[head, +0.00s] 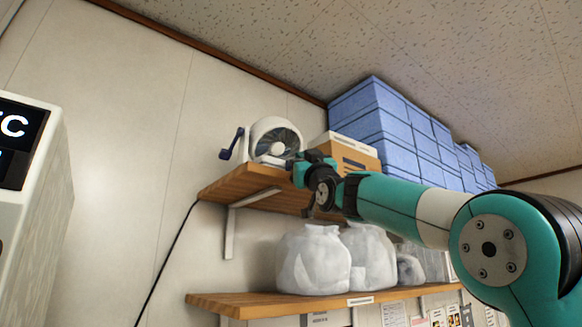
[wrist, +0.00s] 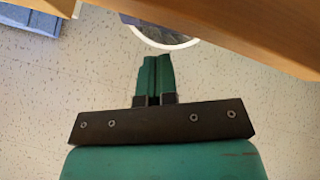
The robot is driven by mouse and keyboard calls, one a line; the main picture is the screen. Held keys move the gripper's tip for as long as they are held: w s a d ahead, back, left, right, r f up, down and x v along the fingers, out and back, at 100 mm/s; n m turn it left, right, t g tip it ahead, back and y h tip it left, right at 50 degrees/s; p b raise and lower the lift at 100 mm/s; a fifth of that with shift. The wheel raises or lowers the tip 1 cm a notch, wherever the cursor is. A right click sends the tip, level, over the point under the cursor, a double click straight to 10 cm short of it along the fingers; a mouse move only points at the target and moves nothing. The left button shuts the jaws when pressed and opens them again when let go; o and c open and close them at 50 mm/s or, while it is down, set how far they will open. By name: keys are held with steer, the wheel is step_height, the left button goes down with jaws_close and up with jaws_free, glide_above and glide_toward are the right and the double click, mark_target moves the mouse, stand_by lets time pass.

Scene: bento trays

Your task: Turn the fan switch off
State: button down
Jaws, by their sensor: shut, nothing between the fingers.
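A white fan (head: 275,138) with a dark grille stands on the upper wooden shelf. A dark blue lever (head: 231,145) sticks up at its left side; I cannot tell whether this is its switch. My gripper (head: 299,170) is at the shelf's front edge, just right of and below the fan, and hides part of what is behind it. In the wrist view my gripper (wrist: 156,62) has its two green fingers together, with nothing between them. A white curved rim of the fan (wrist: 165,42) shows just beyond the fingertips. No switch is clear in the wrist view.
The upper shelf (head: 238,185) is close to my gripper; its wood edge (wrist: 240,35) fills the wrist view's top right. A cardboard box (head: 357,160) and stacked blue boxes (head: 375,105) stand right of the fan. White bags (head: 313,262) sit on the lower shelf (head: 240,304).

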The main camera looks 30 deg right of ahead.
steer(key=s+b, duration=0.1)
steer(key=s+d+b, duration=0.1)
steer(key=s, duration=0.1)
steer(key=s+b, duration=0.1)
steer(key=shift+s+d, duration=0.3)
steer(key=shift+s, duration=0.05)
steer(key=shift+f, duration=0.1)
stand_by(0.3)
